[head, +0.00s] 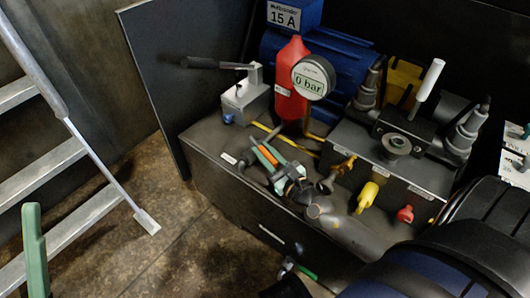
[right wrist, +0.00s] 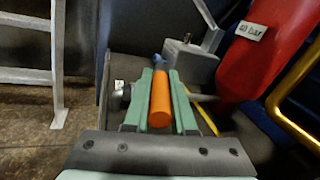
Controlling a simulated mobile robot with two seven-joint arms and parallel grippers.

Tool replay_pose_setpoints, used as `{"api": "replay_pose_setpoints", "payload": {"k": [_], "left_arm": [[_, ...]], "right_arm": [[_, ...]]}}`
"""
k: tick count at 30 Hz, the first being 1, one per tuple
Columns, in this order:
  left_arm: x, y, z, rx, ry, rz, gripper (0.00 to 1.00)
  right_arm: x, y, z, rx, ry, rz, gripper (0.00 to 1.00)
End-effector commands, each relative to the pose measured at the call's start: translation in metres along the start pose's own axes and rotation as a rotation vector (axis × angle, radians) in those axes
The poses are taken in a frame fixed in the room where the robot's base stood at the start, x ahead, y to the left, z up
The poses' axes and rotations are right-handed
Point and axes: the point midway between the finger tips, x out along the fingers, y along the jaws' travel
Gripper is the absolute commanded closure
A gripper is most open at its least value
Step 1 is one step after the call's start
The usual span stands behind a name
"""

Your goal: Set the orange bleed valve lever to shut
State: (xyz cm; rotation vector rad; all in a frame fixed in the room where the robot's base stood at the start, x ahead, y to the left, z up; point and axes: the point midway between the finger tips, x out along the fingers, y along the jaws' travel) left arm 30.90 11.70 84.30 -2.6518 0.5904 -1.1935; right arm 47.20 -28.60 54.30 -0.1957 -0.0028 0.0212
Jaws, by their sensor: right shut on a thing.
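The orange bleed valve lever (head: 267,155) sits at the left part of the machine's dark top. My right gripper (head: 272,165) reaches it from the lower right, its green fingers on either side of it. In the right wrist view the orange lever (right wrist: 160,98) lies lengthwise between the two fingers (right wrist: 161,92), which are shut on it. The valve body under the lever is mostly hidden by the fingers. A green finger, seemingly of my left gripper (head: 35,250), stands at the lower left, away from the machine; its opening cannot be told.
Behind the lever stand a hand pump with a black handle (head: 205,63), a red cylinder (head: 291,85) and a gauge reading 0 bar (head: 313,77). A white-handled valve (head: 430,80) and yellow (head: 366,197) and red (head: 405,214) knobs are right. A ladder (head: 45,170) stands left.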

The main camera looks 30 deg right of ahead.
Motion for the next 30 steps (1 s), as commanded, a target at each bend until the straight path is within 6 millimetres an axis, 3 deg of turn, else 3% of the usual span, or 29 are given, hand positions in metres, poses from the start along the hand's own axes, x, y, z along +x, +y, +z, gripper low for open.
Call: {"api": "replay_pose_setpoints", "payload": {"k": [14,15,22,30], "left_arm": [[-0.0055,0.0039,0.0082,0.005,-0.011,-0.001,0.57],[-0.0055,0.0039,0.0082,0.005,-0.011,-0.001,0.57],[-0.0058,0.0044,0.0081,0.005,-0.010,0.003,0.57],[-0.0060,0.0051,0.0077,0.006,-0.009,0.009,0.57]], "right_arm": [[0.0021,-0.0035,0.0033,-0.001,-0.016,0.037,1.00],[0.0021,-0.0035,0.0033,-0.001,-0.016,0.037,0.75],[0.0011,-0.0021,0.0019,0.000,-0.012,0.039,0.49],[0.0005,-0.0012,0.0013,0.000,-0.010,0.041,0.47]]}}
